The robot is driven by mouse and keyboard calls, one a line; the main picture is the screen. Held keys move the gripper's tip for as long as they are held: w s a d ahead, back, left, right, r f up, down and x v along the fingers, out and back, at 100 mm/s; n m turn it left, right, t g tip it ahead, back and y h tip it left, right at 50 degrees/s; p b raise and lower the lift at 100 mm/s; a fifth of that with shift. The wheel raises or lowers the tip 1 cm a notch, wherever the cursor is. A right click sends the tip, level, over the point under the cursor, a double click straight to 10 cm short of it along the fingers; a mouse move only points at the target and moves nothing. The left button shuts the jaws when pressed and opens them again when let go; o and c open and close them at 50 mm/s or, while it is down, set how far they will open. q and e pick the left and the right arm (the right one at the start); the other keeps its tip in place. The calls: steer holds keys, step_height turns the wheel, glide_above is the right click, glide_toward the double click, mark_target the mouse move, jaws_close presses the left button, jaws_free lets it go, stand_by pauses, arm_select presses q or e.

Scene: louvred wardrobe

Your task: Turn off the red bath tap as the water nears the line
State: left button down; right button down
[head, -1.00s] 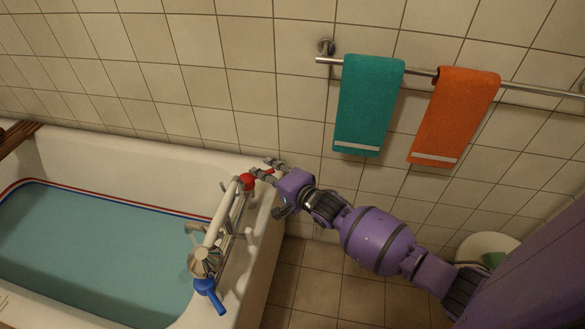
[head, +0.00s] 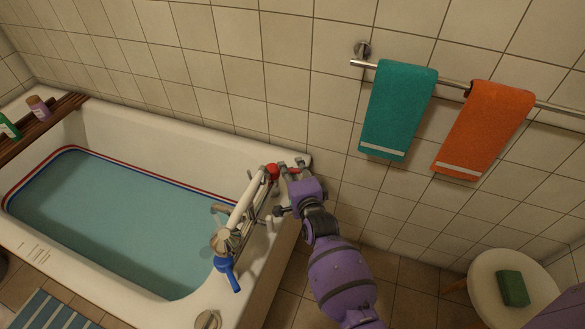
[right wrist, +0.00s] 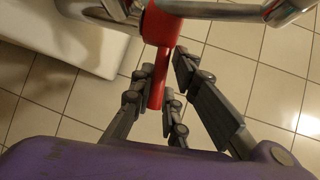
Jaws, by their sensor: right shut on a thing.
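The red tap (head: 272,171) sits at the far end of the mixer bar on the bath (head: 253,310) rim. Its red lever (right wrist: 156,92) points down between the fingers in the right wrist view. My right gripper (head: 291,169) is shut on this lever; its fingers lie on both sides of it. The teal water (head: 125,225) lies close under the red and blue lines (head: 140,172) on the inner wall. The exact gap is hard to tell. No clear stream shows at the spout (head: 219,209). My left gripper is out of view.
The blue tap (head: 227,272) is at the near end of the mixer bar. A teal towel (head: 398,108) and an orange towel (head: 484,128) hang on a wall rail. A stool (head: 483,283) holds a green block (head: 512,288). A wooden rack (head: 45,128) crosses the bath's far end.

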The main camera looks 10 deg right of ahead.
steer(key=shift+s+f, duration=0.25)
steer(key=shift+f, duration=0.3)
steer(key=c, duration=1.9)
jaws_free()
steer(key=shift+o, duration=0.5)
steer(key=shift+w+d+r, duration=0.1)
steer(key=shift+r, duration=0.15)
steer(key=shift+r, duration=0.1)
steer(key=v, duration=1.2)
